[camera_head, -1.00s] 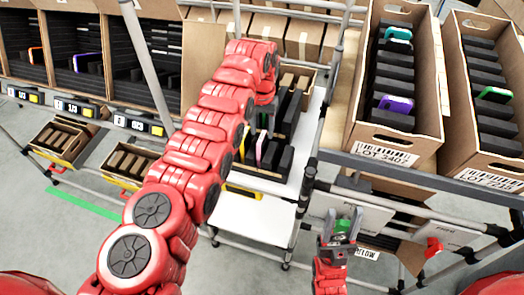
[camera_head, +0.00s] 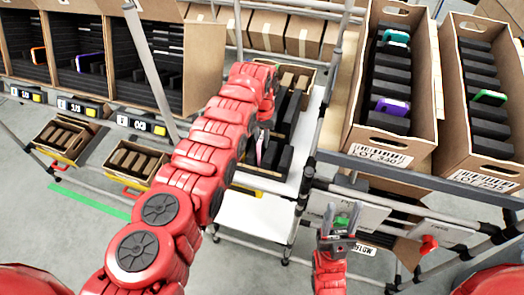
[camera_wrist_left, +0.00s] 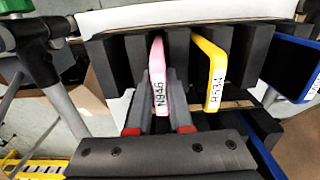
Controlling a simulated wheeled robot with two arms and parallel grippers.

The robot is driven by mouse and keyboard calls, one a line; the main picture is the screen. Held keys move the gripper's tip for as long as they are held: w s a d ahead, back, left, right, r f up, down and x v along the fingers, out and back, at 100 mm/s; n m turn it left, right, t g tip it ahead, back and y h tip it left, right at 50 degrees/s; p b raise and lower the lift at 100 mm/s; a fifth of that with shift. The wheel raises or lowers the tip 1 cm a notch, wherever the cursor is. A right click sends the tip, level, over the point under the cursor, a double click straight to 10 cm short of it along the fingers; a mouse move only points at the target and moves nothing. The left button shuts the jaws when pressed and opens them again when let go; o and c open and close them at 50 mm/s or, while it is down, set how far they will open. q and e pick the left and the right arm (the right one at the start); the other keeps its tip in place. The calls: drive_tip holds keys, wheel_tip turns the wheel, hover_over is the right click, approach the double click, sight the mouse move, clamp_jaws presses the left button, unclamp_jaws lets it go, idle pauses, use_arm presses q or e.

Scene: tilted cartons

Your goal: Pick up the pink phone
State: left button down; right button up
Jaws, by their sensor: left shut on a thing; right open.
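The pink phone (camera_wrist_left: 157,65) stands upright in a slot between dark foam dividers, with a label reading N946 on its edge. My left gripper (camera_wrist_left: 160,95) is shut on the pink phone, one finger on each side of it. My right gripper (camera_head: 341,222) is open and empty at the lower right, pointing up, below the shelf with cartons.
A yellow phone (camera_wrist_left: 209,70) stands one divider to the right, with a blue phone (camera_wrist_left: 293,68) farther right. Cartons with teal, purple (camera_head: 392,106) and green (camera_head: 490,97) phones stand at the right. A white shelf board (camera_head: 255,215) lies bare before the carton.

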idle(0.4)
use_arm(q)
drive_tip(key=shift+r+b, duration=0.3)
drive_tip(key=shift+r, duration=0.1)
wheel_tip(320, 180, up, 8)
drive_tip(key=b, duration=0.3)
drive_tip(key=shift+r, duration=0.15)
wheel_tip(320, 180, up, 9)
drive_tip(key=p, duration=0.6)
